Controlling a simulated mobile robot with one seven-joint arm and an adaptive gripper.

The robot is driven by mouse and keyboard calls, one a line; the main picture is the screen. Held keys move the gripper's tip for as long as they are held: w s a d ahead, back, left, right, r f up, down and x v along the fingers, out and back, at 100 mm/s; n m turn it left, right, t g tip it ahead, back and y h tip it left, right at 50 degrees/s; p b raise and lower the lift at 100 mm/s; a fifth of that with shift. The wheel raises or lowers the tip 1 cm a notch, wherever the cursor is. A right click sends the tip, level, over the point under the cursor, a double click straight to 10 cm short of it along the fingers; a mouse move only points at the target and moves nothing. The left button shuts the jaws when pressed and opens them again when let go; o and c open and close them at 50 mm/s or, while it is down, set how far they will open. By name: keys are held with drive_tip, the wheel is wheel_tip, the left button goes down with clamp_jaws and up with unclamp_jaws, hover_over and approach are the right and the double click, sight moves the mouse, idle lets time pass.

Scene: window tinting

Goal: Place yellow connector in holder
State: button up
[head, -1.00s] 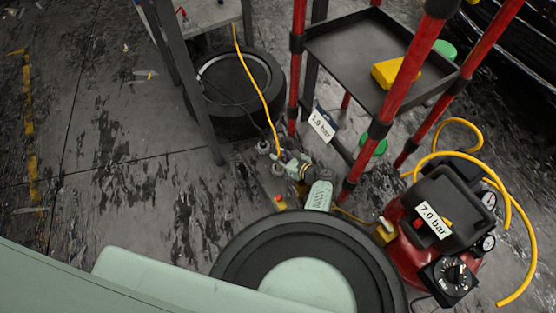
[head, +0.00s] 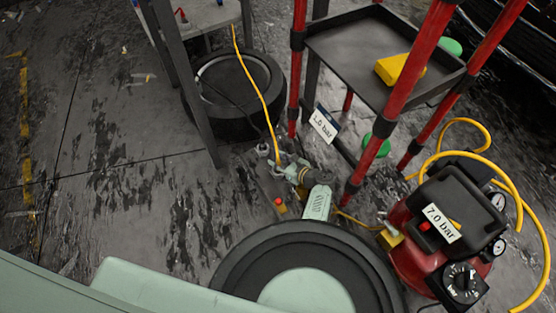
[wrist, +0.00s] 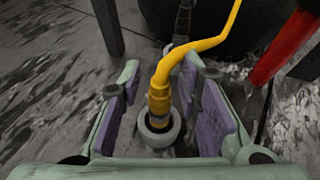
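The yellow connector (wrist: 159,98) is a brass-yellow fitting at the end of a yellow hose (wrist: 205,43). In the wrist view it stands roughly upright, with its lower end inside a grey round holder ring (wrist: 154,139). My gripper (wrist: 160,97) has its purple-padded fingers spread on both sides of the connector, with visible gaps. In the head view my gripper (head: 288,163) is low near the floor, at the lower end of the hose (head: 263,96). The connector is mostly hidden there by my gripper.
A wheel (head: 238,82) lies behind the holder. A red-posted shelf (head: 340,45) with a yellow block (head: 398,70) stands to the right, its post close to my arm. A red compressor (head: 398,252) marked 7.0 bar is at lower right. Floor to the left is clear.

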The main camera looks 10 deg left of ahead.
drive_tip(key=shift+o, duration=0.5)
drive_tip(key=shift+r, duration=0.2)
drive_tip(key=shift+p+v, duration=3.55)
drive_tip(key=shift+v, duration=2.45)
